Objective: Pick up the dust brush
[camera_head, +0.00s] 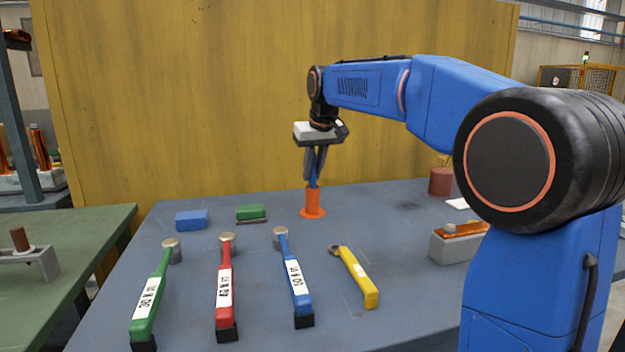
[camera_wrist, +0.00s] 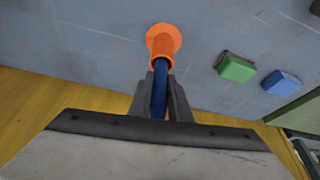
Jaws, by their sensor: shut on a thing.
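My gripper (camera_head: 315,165) points straight down at the back middle of the table. It is shut on a slim blue handle (camera_wrist: 160,88), likely the dust brush. The handle stands upright, its lower end inside an orange holder (camera_head: 313,203) with a round base. The holder's tube (camera_wrist: 160,47) surrounds the handle in the wrist view, so any bristles are hidden. The fingers lie on both sides of the handle, just above the holder's rim. The holder stands on the blue-grey table (camera_head: 390,215).
A green block (camera_head: 250,212) and a blue block (camera_head: 191,220) lie left of the holder. Green (camera_head: 150,300), red (camera_head: 225,295) and blue (camera_head: 295,280) torque wrenches and a yellow tool (camera_head: 358,278) lie in front. A yellow wall (camera_head: 200,100) stands behind. A dark red cylinder (camera_head: 440,181) stands right.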

